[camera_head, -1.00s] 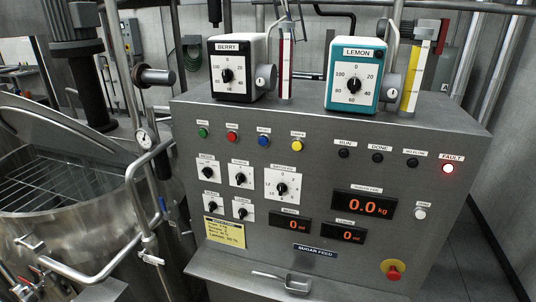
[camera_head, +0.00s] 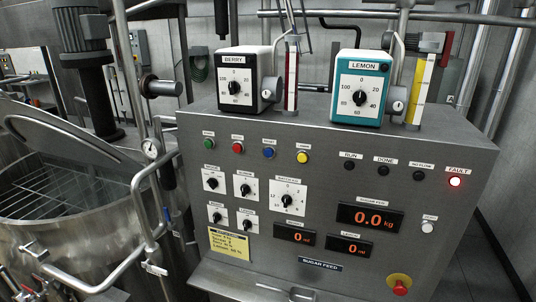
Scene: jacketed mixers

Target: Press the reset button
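A small white button (camera_head: 428,227) with a small label above it, too blurred to read surely, sits at the right of the grey control panel (camera_head: 330,180), right of the red "0.0 kg" display (camera_head: 370,217). The FAULT lamp (camera_head: 455,182) above it glows red. The RUN, DONE and third lamps (camera_head: 383,172) are dark. A row of green, red, blue (camera_head: 268,153) and yellow buttons runs along the upper left of the panel. Neither of my grippers shows in the view.
A red emergency knob on yellow (camera_head: 400,288) is at the lower right. The BERRY (camera_head: 236,82) and LEMON (camera_head: 359,90) dosing boxes stand on top of the panel. A steel vessel (camera_head: 75,225) with pipes is at the left.

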